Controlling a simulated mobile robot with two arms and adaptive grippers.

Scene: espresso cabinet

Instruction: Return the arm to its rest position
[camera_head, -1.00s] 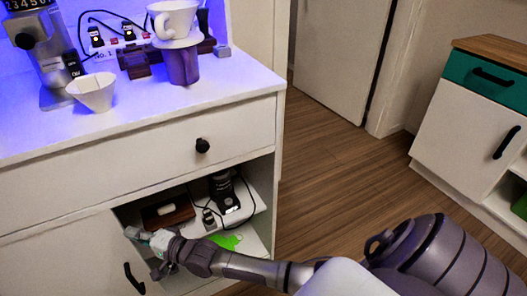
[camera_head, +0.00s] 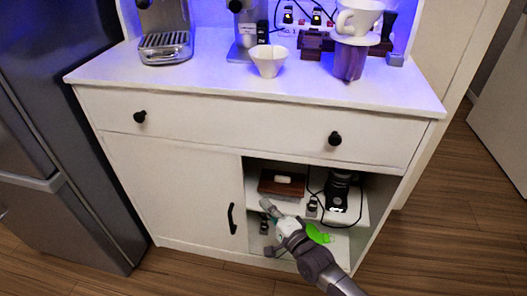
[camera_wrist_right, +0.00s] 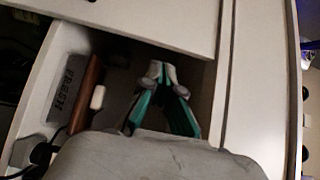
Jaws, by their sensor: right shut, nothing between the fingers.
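My right gripper (camera_head: 267,206) is in front of the open lower compartment of the white cabinet (camera_head: 180,190), near the door beside it. In the right wrist view its teal fingers (camera_wrist_right: 162,76) meet at the tips, with nothing between them. My right arm comes in from the bottom of the head view. My left gripper is in neither view.
Inside the compartment are a brown box (camera_head: 281,184), a dark device (camera_head: 338,190) with a cable, and a green item (camera_head: 318,234). The black door handle (camera_head: 232,218) is just left of my gripper. A fridge (camera_head: 60,130) stands left; floor is clear at right.

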